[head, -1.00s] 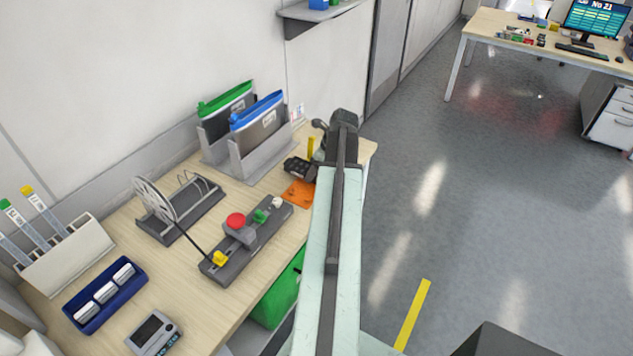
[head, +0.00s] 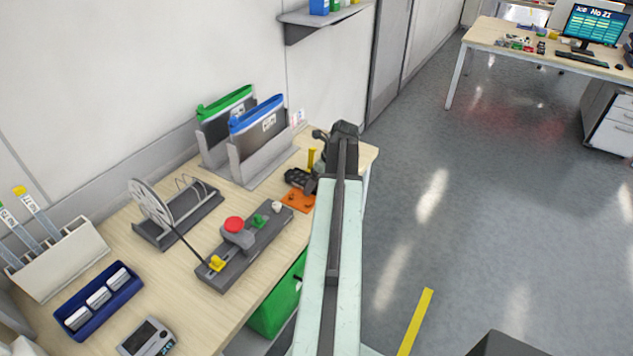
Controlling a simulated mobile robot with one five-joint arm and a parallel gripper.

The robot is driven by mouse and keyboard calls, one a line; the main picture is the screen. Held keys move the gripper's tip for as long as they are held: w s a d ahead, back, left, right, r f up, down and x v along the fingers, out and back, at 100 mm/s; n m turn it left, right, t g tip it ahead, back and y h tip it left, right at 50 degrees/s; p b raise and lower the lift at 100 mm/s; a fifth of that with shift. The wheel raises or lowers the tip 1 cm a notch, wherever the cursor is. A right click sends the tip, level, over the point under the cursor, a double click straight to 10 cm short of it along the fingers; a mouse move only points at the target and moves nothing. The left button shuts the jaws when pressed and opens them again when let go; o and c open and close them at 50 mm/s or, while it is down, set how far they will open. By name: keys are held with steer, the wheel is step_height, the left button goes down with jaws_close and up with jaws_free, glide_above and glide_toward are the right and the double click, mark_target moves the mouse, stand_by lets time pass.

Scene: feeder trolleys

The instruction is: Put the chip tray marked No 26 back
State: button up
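Two upright dark sleeves stand in grey holders at the back of the bench, one with a green top edge (head: 225,103) and one with a blue top edge (head: 257,115). Their small white labels are too small to read, and I cannot pick out a chip tray marked No 26. My gripper (head: 321,147) is at the far end of my arm, over the bench's far right corner. My arm largely hides it, and its fingertips and anything between them cannot be made out. A dark knobbed piece (head: 300,180) shows just left of it, by an orange plate (head: 299,200).
On the wooden bench (head: 120,248) are a reel stand (head: 160,208), a grey fixture with a red button (head: 233,225), a blue tray of white rolls (head: 98,300) and a meter (head: 147,338). A green bin (head: 275,305) is below. Open floor lies right, with a desk (head: 500,38) beyond.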

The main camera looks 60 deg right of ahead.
steer(key=p+v, duration=1.1)
steer(key=v, duration=0.1)
steer(key=shift+r, duration=0.1)
